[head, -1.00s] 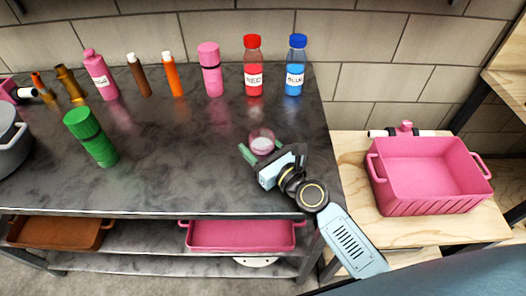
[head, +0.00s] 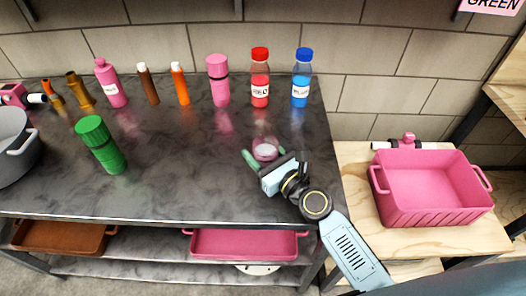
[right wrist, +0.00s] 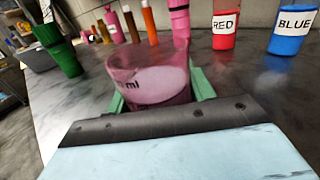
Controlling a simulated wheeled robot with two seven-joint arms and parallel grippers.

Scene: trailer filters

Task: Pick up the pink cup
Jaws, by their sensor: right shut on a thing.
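The pink cup (head: 265,149) is a small see-through pink cup with a pale inside, on or just above the right part of the dark table. In the right wrist view the cup (right wrist: 150,82) sits between the green fingers, and dark measuring marks show on its wall. My right gripper (head: 264,160) is shut on the cup, with a finger at each side. I cannot tell whether the cup's base touches the table. My left gripper is not in view.
Behind the cup stand a red bottle (head: 260,78), a blue bottle (head: 301,80) and a pink flask (head: 218,82). A green flask (head: 101,146) stands at the left. A pink crate (head: 432,212) sits on the wooden table at right. The dark table's (head: 190,180) front middle is clear.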

